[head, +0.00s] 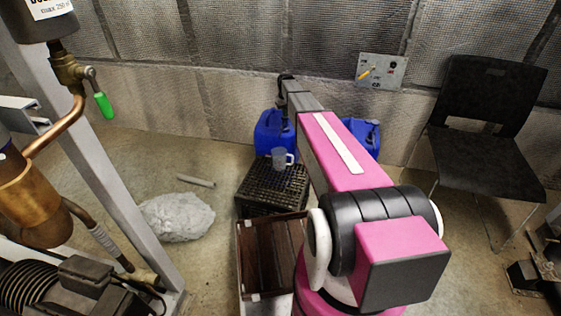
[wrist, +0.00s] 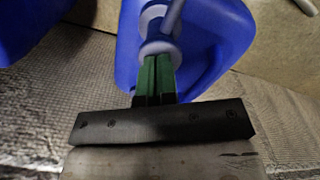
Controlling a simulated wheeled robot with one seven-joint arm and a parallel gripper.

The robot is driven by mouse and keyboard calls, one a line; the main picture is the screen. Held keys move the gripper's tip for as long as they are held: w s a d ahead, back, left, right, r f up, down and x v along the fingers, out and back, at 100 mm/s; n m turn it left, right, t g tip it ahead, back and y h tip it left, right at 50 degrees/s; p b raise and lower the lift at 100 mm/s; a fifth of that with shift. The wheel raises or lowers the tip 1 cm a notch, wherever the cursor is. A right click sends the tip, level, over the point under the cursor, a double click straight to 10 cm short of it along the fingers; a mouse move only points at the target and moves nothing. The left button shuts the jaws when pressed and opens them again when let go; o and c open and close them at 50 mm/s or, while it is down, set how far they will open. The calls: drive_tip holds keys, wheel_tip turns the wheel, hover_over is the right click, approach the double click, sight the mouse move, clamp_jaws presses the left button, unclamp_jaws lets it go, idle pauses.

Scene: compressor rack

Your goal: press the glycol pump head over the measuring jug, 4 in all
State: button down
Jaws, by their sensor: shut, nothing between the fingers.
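Two blue canisters stand by the back wall in the head view, one left (head: 270,133) and one partly hidden behind my arm (head: 372,136). The clear measuring jug (head: 279,157) stands on a black crate in front of the left canister. In the wrist view a pale grey pump head (wrist: 158,46) sits on a blue canister (wrist: 218,45). My gripper (wrist: 157,60) has its green fingers shut together with nothing between them. The fingertips overlap the pump head in the picture; whether they touch it I cannot tell. In the head view my gripper (head: 285,78) is small and dark above the left canister.
The black crate (head: 250,208) and a brown-lined open box (head: 241,262) stand in front of the canisters. A crumpled clear bag (head: 177,217) and a short rod (head: 196,181) lie on the left floor. A black chair (head: 487,150) stands right. Pipework and a rack post (head: 105,180) fill the left.

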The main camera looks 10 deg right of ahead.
drive_tip(key=shift+r, duration=2.9)
drive_tip(key=shift+f, duration=0.25)
drive_tip(key=shift+f, duration=2.7)
drive_tip(key=shift+r, duration=2.95)
drive_tip(key=shift+r, duration=0.1)
wheel_tip(320, 180, up, 6)
drive_tip(key=shift+f, duration=0.1)
